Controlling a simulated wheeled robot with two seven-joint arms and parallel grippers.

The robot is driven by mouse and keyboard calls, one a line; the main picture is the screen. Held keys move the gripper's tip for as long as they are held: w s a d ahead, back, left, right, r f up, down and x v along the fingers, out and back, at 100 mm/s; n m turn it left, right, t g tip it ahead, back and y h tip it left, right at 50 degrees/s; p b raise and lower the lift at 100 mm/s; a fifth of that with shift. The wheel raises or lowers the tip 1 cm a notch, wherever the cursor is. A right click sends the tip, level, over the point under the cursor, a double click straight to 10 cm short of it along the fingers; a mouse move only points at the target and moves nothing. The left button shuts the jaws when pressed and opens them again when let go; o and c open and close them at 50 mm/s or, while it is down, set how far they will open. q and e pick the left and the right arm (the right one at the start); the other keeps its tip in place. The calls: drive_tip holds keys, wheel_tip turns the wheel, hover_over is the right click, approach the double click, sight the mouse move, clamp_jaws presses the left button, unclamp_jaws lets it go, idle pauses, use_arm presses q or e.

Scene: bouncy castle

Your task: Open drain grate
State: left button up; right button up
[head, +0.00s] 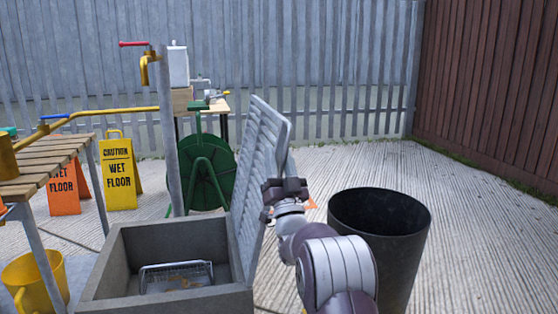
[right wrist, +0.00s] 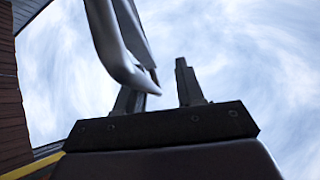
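The grey slatted drain grate (head: 259,165) stands raised and nearly upright along the right side of the square stone drain basin (head: 108,268). The basin's inside shows, with a wire basket (head: 176,275) on its floor. My right gripper (head: 285,187) is beside the right face of the grate, around its mid-height. In the right wrist view, the fingers of my right gripper (right wrist: 160,88) are apart. A grey edge, seemingly of the grate (right wrist: 120,45), overlaps the left finger; I cannot tell whether they touch. My left gripper is out of view.
A black bin (head: 385,225) stands close to the right of my right arm. A tap post (head: 170,130) and green hose reel (head: 207,170) stand behind the basin. A slatted table (head: 45,165) and wet-floor signs (head: 118,175) are at left. Ground at far right is clear.

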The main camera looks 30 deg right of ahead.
drive_tip(key=shift+s, duration=0.1)
drive_tip(key=p+v, duration=0.3)
drive_tip(key=v, duration=0.9)
drive_tip(key=shift+s+f+p, duration=0.15)
drive_tip(key=shift+f+p, duration=0.15)
drive_tip(key=shift+p, duration=0.05)
